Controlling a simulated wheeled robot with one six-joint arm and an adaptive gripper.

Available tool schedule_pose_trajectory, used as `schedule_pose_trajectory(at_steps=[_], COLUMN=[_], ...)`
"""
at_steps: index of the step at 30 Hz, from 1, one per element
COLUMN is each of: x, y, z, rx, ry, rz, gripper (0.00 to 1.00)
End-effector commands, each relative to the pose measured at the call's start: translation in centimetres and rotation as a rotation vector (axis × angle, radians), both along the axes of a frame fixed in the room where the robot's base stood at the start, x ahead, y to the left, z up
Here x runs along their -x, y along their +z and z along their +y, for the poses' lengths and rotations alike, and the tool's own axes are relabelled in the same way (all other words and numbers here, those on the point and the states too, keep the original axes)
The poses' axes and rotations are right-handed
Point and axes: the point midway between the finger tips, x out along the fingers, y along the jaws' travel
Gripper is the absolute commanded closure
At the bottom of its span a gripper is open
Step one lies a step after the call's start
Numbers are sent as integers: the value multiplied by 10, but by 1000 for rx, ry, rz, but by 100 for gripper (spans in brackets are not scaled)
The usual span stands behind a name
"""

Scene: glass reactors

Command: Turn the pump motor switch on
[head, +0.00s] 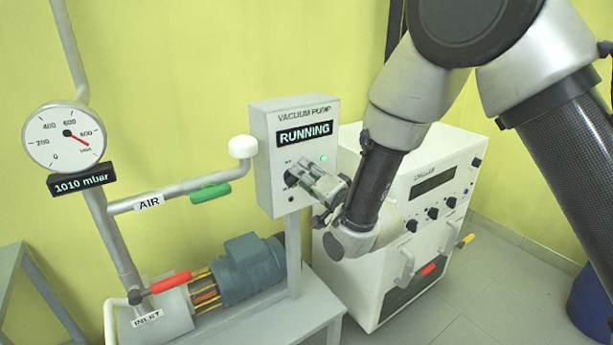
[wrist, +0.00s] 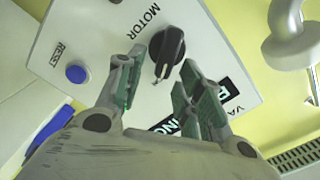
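The black motor switch (wrist: 168,47) is a rotary knob beside the word MOTOR on the pump's control box (head: 265,150). The box's display (head: 304,134) reads RUNNING, and a green light (head: 324,158) shows below it. My gripper (head: 308,178) is at the front of the box and partly hides the switch in the head view. In the wrist view my gripper (wrist: 163,68) is open, one finger to each side of the knob. No clear contact with the knob shows.
A blue reset button (wrist: 76,74) is beside the switch. The air pipe with its green handle (head: 210,193) is left of the box. The pump motor (head: 250,268) and a red handle (head: 172,283) are below. A white chiller (head: 400,250) stands close on the right.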

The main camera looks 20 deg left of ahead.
Motion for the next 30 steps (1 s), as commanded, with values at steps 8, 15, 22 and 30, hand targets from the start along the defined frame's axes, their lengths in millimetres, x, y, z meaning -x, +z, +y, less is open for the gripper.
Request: schedule_pose_trajectory(at_steps=[8,15,22,30], x=[5,32,48,49], y=[0,0,0,0], z=[-6,-38,-56,-57], rx=[0,1,0,-1], ry=[1,0,0,0], rz=[0,1,0,-1], gripper=[63,63,63,63])
